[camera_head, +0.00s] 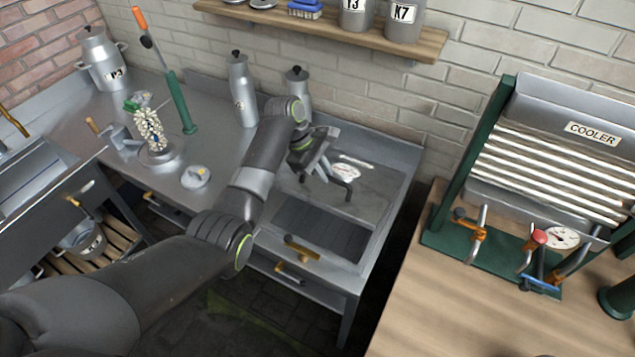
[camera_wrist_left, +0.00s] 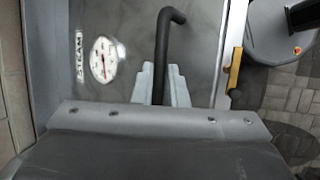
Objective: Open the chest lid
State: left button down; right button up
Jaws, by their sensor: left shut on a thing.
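The steam chest (camera_head: 386,215) is set into the right end of the metal counter. Its grey lid (camera_head: 372,200) bears a round white gauge; the lid also shows in the wrist view (camera_wrist_left: 205,60). In front of the lid is a dark, ribbed area; I cannot tell how far the lid stands open. A black bent handle (camera_head: 347,188) sticks out over the lid. My left gripper (camera_head: 322,168) is at this handle, and in the wrist view its two fingers (camera_wrist_left: 164,84) are shut on the black bar (camera_wrist_left: 162,50). My right gripper is not in view.
Milk cans (camera_head: 242,90) stand along the counter's back wall. A green lever (camera_head: 180,105) with an orange grip and a small lidded pot (camera_head: 195,176) are left of my arm. A wooden table (camera_head: 415,320) with the cooler (camera_head: 560,130) is at right.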

pick_arm(q)
jog(key=w+d+r+g+b, duration=0.1)
jog(key=w+r+b, duration=0.1)
jog(key=w+r, duration=0.2)
jog(key=shift+d+r, duration=0.3)
jog(key=shift+d, duration=0.1)
jog(key=shift+w, duration=0.15)
dwell(0.3)
